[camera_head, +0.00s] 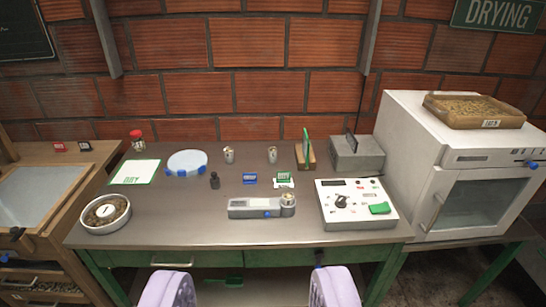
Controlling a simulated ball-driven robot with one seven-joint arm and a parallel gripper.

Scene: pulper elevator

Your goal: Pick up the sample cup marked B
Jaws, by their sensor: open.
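Two small metal cups stand at the back middle of the grey-topped table (165,232), the left cup (229,156) and the right cup (272,155). Both look upright and apart from each other. Their markings are too small to read, so I cannot tell which is B. A third round metal cup-like part (288,199) sits at the right end of a grey handheld device (252,208). My gripper (250,282) shows as two lavender fingers at the bottom, wide apart and empty, in front of the table's front edge and well short of the cups.
A white control box (356,205) is right, a round container (105,213) left. A white oven (440,165) bounds the right side.

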